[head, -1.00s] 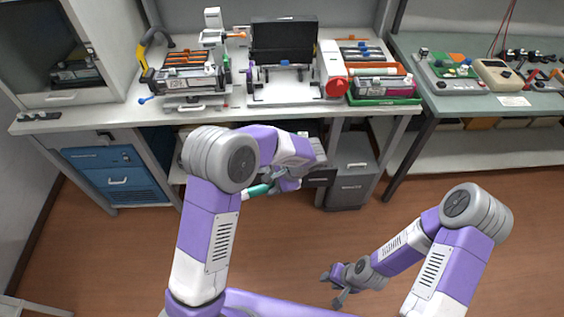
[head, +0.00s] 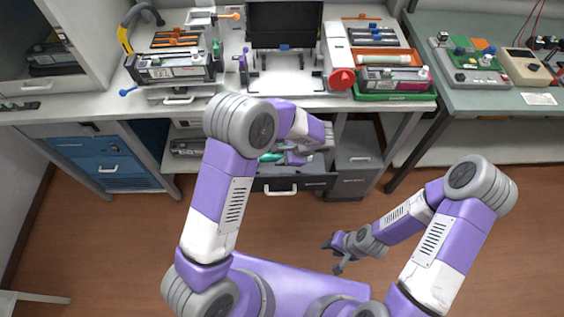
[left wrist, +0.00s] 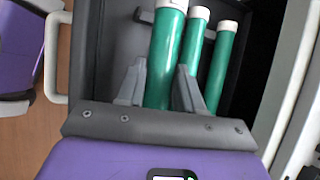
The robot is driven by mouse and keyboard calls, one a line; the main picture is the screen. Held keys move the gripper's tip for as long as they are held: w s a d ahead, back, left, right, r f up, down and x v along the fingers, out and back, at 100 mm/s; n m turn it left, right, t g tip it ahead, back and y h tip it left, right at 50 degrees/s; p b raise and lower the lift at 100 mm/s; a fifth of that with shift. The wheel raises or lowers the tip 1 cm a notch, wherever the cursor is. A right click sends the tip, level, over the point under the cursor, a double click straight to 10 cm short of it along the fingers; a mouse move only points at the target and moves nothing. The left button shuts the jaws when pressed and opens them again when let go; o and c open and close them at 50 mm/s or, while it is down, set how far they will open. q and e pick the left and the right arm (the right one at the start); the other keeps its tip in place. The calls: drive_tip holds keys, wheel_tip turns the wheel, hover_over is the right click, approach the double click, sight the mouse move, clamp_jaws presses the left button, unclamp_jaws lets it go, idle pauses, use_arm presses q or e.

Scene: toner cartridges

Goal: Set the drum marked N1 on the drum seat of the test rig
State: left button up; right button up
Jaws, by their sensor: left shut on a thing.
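My left gripper (left wrist: 160,90) is shut on a green drum (left wrist: 165,58) with a white end, lying lengthwise between its fingers. Two similar green drums (left wrist: 194,50) (left wrist: 222,60) lie beside it in the open dark drawer. I cannot tell whether the held drum is clear of the drawer floor. No N1 mark is readable. In the head view the left gripper (head: 295,158) is over the drawer, with green (head: 270,157) showing beside it. What looks like the test rig (head: 262,88), white with a dark panel, stands on the bench; its seat is not clear. My right gripper (head: 334,256) is open and empty.
The drawer front (head: 310,184) juts out below the bench edge (head: 330,104). On the bench, cartridge units (head: 170,66) stand left of the rig; a red knob (head: 341,79) and a green tray (head: 395,96) stand right. Floor around the right gripper is clear.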

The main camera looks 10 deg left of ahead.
use_arm(q)
wheel_tip(320, 180, down, 4)
drive_tip(key=shift+f+b, duration=0.15)
drive_tip(key=shift+b, duration=0.35)
drive_tip(key=shift+w, duration=0.1)
drive_tip(key=shift+f, duration=0.1)
drive_tip(key=shift+f, duration=0.2)
drive_tip(key=o, duration=0.7)
drive_tip(key=shift+f+b, duration=0.1)
drive_tip(key=shift+b, duration=0.2)
drive_tip(key=shift+c, duration=0.2)
drive_tip(key=o, duration=0.4)
drive_tip(key=shift+o, duration=0.2)
drive_tip(key=shift+r, duration=0.2)
